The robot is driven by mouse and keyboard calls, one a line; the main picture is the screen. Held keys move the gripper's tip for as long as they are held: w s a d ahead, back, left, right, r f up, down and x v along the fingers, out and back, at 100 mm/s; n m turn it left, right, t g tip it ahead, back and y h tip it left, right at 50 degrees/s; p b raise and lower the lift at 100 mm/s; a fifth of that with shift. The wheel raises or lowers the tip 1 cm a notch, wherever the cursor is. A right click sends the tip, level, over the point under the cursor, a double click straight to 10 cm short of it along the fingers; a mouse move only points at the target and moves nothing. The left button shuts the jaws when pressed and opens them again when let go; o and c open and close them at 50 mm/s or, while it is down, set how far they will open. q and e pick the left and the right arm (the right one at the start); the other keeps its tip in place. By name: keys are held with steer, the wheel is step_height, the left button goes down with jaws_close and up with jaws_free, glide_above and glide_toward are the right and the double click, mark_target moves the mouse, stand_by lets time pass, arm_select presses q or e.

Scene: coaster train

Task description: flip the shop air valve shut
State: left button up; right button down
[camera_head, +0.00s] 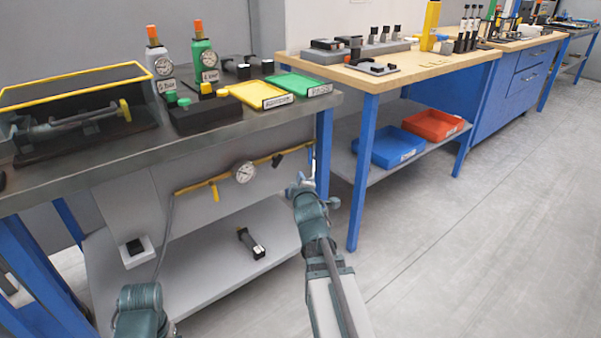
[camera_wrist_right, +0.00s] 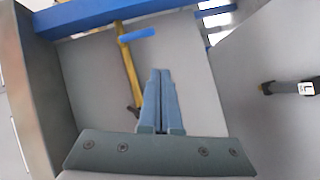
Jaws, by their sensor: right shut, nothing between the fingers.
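A yellow air pipe (camera_head: 227,180) runs under the front edge of the metal bench, with a round gauge (camera_head: 244,172) on it. A yellow lever (camera_head: 214,191) hangs down from its left part, and a small black lever (camera_head: 278,160) sits right of the gauge. In the right wrist view, a blue lever (camera_wrist_right: 137,35) crosses the pipe's far end. I cannot tell which lever is the shop air valve. My right gripper (camera_head: 301,180) is near the pipe's right end. In the right wrist view its fingers (camera_wrist_right: 161,72) are together and empty, apart from the blue lever.
The metal bench (camera_head: 120,150) overhangs the pipe, and a blue leg (camera_head: 324,150) stands close to my right gripper. A dark tool (camera_head: 251,243) lies on the lower shelf (camera_head: 205,275). The floor (camera_head: 470,220) at the right is clear.

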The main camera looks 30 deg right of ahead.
arm_select(q)
steer(key=shift+s+a, duration=0.35)
steer(key=shift+s, duration=0.15)
arm_select(e)
steer(key=shift+f+v, duration=0.15)
steer(key=shift+v, duration=0.7)
steer(key=shift+f+v, duration=0.2)
steer(key=shift+v, duration=0.65)
steer(key=shift+f+v, duration=0.15)
steer(key=shift+v, duration=0.7)
steer(key=shift+a, duration=0.15)
